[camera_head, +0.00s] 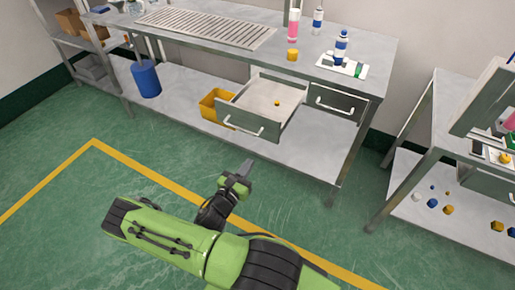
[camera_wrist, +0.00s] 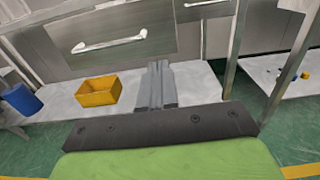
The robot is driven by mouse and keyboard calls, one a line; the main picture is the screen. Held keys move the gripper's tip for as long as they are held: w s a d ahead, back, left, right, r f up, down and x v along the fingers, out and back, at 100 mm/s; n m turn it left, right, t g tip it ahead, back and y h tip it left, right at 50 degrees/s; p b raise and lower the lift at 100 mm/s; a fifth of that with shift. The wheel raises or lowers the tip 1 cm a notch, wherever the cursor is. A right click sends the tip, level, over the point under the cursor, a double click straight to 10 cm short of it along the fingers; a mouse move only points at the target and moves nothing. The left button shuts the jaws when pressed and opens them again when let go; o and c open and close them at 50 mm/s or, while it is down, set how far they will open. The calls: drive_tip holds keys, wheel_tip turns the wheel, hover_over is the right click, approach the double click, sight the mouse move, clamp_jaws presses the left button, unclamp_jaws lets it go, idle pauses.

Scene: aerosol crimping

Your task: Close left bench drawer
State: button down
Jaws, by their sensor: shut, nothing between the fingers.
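The left bench drawer (camera_head: 240,120) is pulled out from under the steel bench, with a small orange piece (camera_head: 277,103) inside it. Its front with a pale bar handle (camera_wrist: 110,42) fills the upper left of the wrist view. My gripper (camera_head: 246,165) is in front of and below the drawer, apart from it. In the wrist view my gripper (camera_wrist: 158,68) is shut and empty, with its fingers together, pointing toward the bench. The right drawer (camera_head: 338,101) beside it is closed.
A yellow bin (camera_head: 213,108) and a blue bucket (camera_head: 146,79) are on the lower shelf. Bottles, a yellow block (camera_head: 292,55) and a white tray (camera_head: 342,65) are on the benchtop (camera_head: 375,75). Another bench (camera_head: 428,135) stands at right. Green floor (camera_head: 110,185) in front is clear.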

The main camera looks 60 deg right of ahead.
sight(271, 133)
drive_tip(key=d, duration=0.4)
drive_tip(key=d+b, duration=0.1)
drive_tip(key=d, duration=0.4)
drive_tip(key=w+d+b, duration=0.1)
drive_tip(key=d, duration=0.3)
drive_tip(key=shift+d, duration=0.25)
drive_tip(key=shift+w, duration=0.1)
drive_tip(key=shift+d, duration=0.15)
